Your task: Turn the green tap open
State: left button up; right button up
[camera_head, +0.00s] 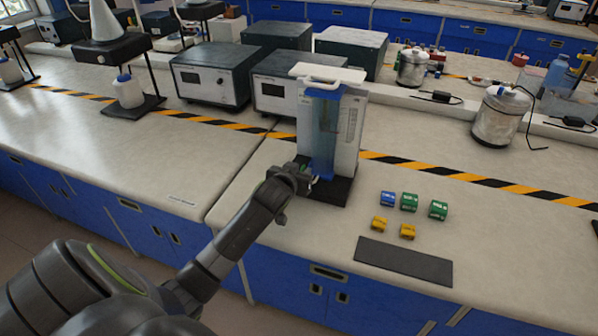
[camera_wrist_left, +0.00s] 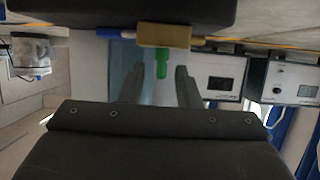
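The green tap (camera_head: 304,168) sits low on the front of a clear dispenser with a blue frame (camera_head: 324,140), which stands on a dark base (camera_head: 335,190). My left gripper (camera_head: 304,182) is right at the tap and covers most of it in the head view. In the left wrist view the green tap (camera_wrist_left: 161,66) shows beyond and between my left fingers (camera_wrist_left: 162,85). The fingers are apart, so the gripper is open. I cannot tell whether a finger touches the tap. My right gripper is not in view.
Several small blue, green and yellow blocks (camera_head: 409,202) lie right of the dispenser, with a dark flat mat (camera_head: 403,261) in front of them. Grey boxes (camera_head: 212,76) stand behind. A metal pot (camera_head: 499,117) stands at the right.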

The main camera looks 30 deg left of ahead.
pick_arm(q)
grip_shut()
